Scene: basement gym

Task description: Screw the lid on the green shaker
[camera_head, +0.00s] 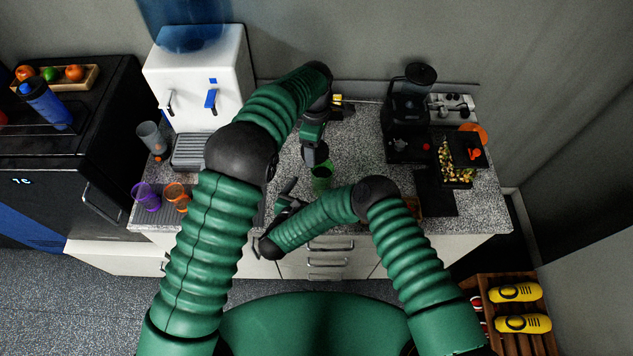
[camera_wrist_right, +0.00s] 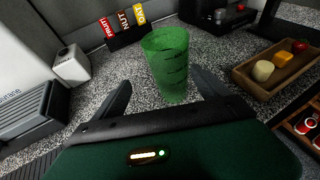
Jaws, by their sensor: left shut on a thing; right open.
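The green shaker (camera_head: 321,180) stands upright on the speckled counter, and it also shows in the right wrist view (camera_wrist_right: 168,68) as a see-through cup with an open top. My left gripper (camera_head: 315,150) is above and just behind the shaker in the head view. It is shut on a dark thing that seems to be the lid, mostly hidden by the gripper. My right gripper (camera_head: 289,198) is open, low and to the left of the shaker in the head view. In the right wrist view its fingers (camera_wrist_right: 165,95) point toward the shaker, with the cup beyond and between them.
A white water dispenser (camera_head: 200,85) stands left. A purple cup (camera_head: 147,196), an orange cup (camera_head: 177,196) and a grey cup (camera_head: 151,137) are near it. A black machine (camera_head: 405,120) and a food tray (camera_wrist_right: 275,70) are to the right. Snack boxes (camera_wrist_right: 123,27) stand behind.

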